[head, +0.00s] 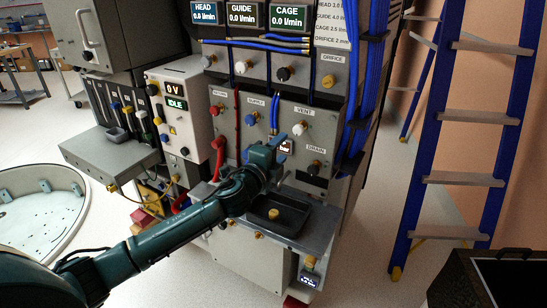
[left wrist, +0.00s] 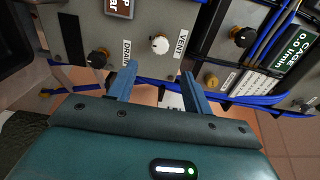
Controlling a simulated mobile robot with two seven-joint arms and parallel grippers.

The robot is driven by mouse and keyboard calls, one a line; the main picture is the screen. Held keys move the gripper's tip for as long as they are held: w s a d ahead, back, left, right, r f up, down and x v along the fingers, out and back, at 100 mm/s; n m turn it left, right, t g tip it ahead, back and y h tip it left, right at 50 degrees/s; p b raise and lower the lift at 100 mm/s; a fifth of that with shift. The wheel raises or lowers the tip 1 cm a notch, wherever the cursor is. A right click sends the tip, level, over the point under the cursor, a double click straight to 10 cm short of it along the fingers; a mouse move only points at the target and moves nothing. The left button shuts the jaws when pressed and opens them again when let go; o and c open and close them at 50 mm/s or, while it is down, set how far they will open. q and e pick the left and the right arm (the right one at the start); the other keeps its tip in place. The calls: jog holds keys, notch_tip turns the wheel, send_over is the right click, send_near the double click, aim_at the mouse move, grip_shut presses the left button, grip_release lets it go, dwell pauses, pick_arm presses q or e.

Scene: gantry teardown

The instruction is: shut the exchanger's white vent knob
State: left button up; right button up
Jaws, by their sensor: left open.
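The white vent knob (head: 299,129) is on the grey panel (head: 322,125) of the exchanger, under a VENT label, in the head view. In the left wrist view the same white knob (left wrist: 159,45) sits beyond the fingertips, between their lines, beside its VENT label (left wrist: 182,43). My left gripper (head: 279,144) is just below and left of the knob in the head view. In the left wrist view the left gripper (left wrist: 158,78) is open, with nothing between its two blue fingers. A gap shows between fingers and knob. My right gripper is in neither view.
A dark drain knob (head: 314,167) sits below the vent knob. A blue supply knob (head: 251,118) and red knob (head: 215,110) are to its left. Blue hoses (head: 362,90) run down the right side. A blue ladder (head: 465,120) stands right. A black tray (head: 277,215) lies below.

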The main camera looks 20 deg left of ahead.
pick_arm(q)
jog(key=shift+s+a, duration=0.2)
jog(key=shift+s, duration=1.3)
jog(key=s+d+f+n+g+h, duration=0.1)
jog(key=s+d+f+n+g, duration=0.35)
jog(key=s+f, duration=0.75)
jog(key=s+d+f+n+g, duration=0.2)
jog(key=s+d+f+n, duration=0.1)
jog(key=s+f+n, duration=0.9)
jog(key=s+f, duration=0.1)
jog(key=s, duration=0.4)
jog(key=shift+s+d+f+g, duration=0.25)
jog(key=shift+s+d+g, duration=0.05)
jog(key=shift+d+g, duration=0.05)
